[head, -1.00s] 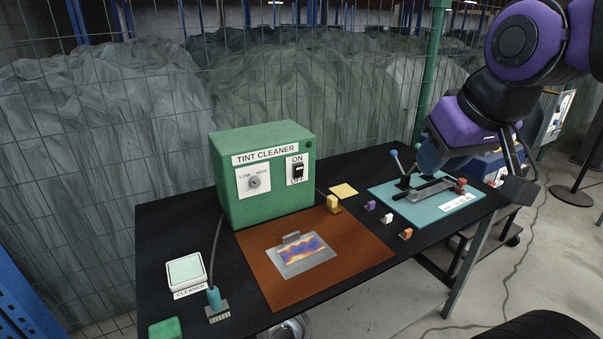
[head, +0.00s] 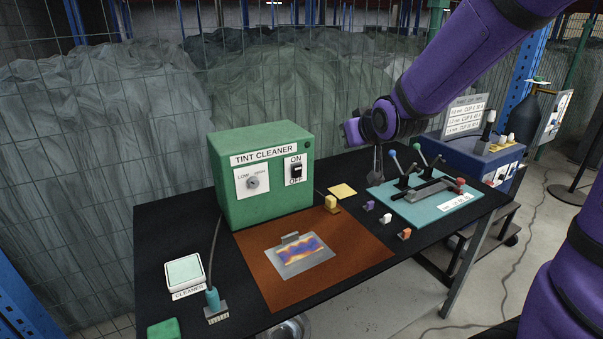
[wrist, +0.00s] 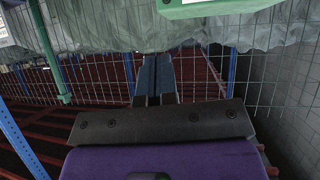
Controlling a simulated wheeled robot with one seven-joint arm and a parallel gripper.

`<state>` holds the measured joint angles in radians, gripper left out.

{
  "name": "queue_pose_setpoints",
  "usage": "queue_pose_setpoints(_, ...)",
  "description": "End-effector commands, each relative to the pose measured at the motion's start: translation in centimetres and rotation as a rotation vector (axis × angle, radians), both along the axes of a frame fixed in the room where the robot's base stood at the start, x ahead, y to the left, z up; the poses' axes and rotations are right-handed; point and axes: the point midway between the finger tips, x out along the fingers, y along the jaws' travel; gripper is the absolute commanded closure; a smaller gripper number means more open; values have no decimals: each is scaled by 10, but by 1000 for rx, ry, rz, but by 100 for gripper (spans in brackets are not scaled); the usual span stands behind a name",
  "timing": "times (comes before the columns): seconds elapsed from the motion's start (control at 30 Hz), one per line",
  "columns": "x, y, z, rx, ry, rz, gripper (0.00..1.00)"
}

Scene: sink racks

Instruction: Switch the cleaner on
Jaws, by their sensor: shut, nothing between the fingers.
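The green tint cleaner box (head: 262,175) stands at the back left of the black table. On its front, a black rocker switch (head: 297,171) sits on a white plate between the words ON and OFF. To its left is a round dial (head: 252,182) marked LOW and HIGH. My gripper (head: 377,178) hangs to the right of the box, apart from it, near the teal board. Its fingers are together and empty. In the wrist view the shut fingers (wrist: 154,80) point toward the mesh fence, and a green edge (wrist: 215,8) shows at the top.
A teal board (head: 425,210) with levers lies at the right, with small coloured blocks (head: 386,218) beside it. A brown mat (head: 345,250) bears a patterned plate (head: 303,258). A corded teal tool (head: 212,297) is at the front left. A mesh fence (head: 160,120) stands behind.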

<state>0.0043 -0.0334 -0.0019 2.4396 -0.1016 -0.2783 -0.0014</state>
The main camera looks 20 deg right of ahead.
Motion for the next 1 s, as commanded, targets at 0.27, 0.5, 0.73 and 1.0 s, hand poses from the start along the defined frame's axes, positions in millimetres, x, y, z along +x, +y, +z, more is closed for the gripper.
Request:
queue_pose_setpoints(0.27,50,6,-42,9,-135,41,100)
queue_pose_setpoints(0.5,80,12,-80,27,-257,76,100)
queue_pose_setpoints(0.73,98,18,-119,55,-373,107,100)
queue_pose_setpoints(1.0,104,23,-167,99,-510,138,100)
